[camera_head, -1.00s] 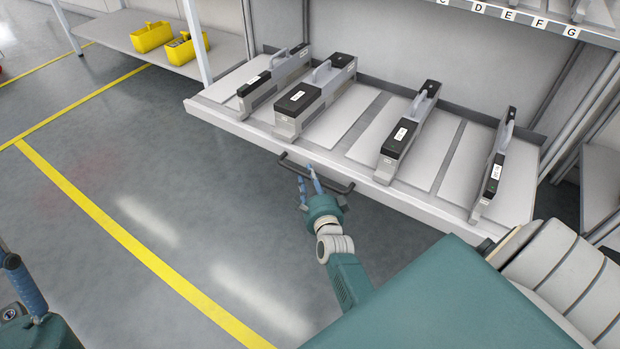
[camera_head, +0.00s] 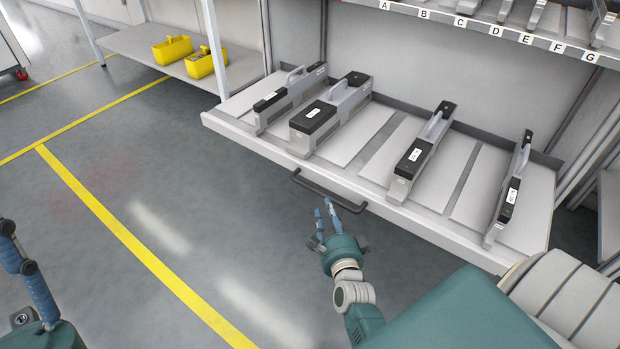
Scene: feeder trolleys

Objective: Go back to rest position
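My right gripper (camera_head: 324,220) is in front of the black handle (camera_head: 329,190) of the pulled-out drawer (camera_head: 345,181). Its blue fingers are spread and hold nothing; a small gap of floor shows between them and the handle. My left arm shows only at the lower left edge, and its gripper is outside the picture. Several grey feeders with black ends lie on the drawer, among them one (camera_head: 318,118) left of centre, one (camera_head: 416,156) right of it and one (camera_head: 511,190) at the right end.
A low shelf (camera_head: 140,48) at the upper left bears two yellow bins (camera_head: 173,50) (camera_head: 205,64). A rack with lettered labels (camera_head: 460,22) hangs above the drawer. Yellow lines (camera_head: 120,235) mark the grey floor, which is clear to the left of my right arm.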

